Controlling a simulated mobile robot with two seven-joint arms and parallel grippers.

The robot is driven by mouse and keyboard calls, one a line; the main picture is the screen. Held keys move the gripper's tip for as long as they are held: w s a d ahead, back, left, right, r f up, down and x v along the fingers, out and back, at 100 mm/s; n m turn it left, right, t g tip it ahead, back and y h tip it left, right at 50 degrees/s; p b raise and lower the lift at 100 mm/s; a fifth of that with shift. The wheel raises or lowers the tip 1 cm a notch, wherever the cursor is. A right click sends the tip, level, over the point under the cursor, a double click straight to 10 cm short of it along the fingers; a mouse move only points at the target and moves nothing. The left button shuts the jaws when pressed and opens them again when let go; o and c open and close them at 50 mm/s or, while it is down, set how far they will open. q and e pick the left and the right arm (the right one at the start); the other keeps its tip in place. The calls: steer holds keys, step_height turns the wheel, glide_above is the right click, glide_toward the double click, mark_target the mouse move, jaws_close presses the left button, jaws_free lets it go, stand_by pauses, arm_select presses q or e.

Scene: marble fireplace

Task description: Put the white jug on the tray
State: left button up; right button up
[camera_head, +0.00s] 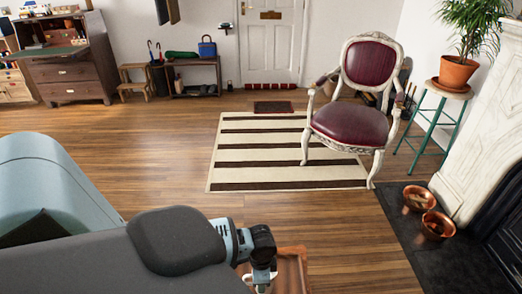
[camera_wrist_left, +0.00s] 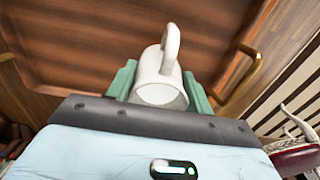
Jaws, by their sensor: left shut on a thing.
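The white jug (camera_wrist_left: 158,72) is between the two green fingers of my left gripper (camera_wrist_left: 160,90) in the left wrist view. The fingers are shut on its sides, and its handle points to the top of the picture. The brown wooden tray (camera_wrist_left: 80,45) lies behind the jug, with a brass handle at its right edge. I cannot tell whether the jug touches the tray. In the head view my left gripper (camera_head: 262,278) is at the bottom centre, beside a visible corner of the tray (camera_head: 291,258). My right gripper is not in view.
A carved chair (camera_head: 352,121) with dark red upholstery stands on a striped rug (camera_head: 270,172). Two copper bowls (camera_head: 437,225) stand on the dark hearth at the right. A potted plant (camera_head: 457,72) is on a stool.

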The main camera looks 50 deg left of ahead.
arm_select(q)
steer(key=shift+a+f+b, duration=0.1)
steer(key=shift+f+b, duration=0.2)
steer(key=shift+f, duration=1.45)
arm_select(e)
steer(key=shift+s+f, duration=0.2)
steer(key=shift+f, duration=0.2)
arm_select(q)
steer(key=shift+f, duration=0.15)
steer(key=o, duration=1.2)
step_height(320, 180, up, 12)
steer(key=p, duration=0.2)
steer(key=shift+p, duration=0.3)
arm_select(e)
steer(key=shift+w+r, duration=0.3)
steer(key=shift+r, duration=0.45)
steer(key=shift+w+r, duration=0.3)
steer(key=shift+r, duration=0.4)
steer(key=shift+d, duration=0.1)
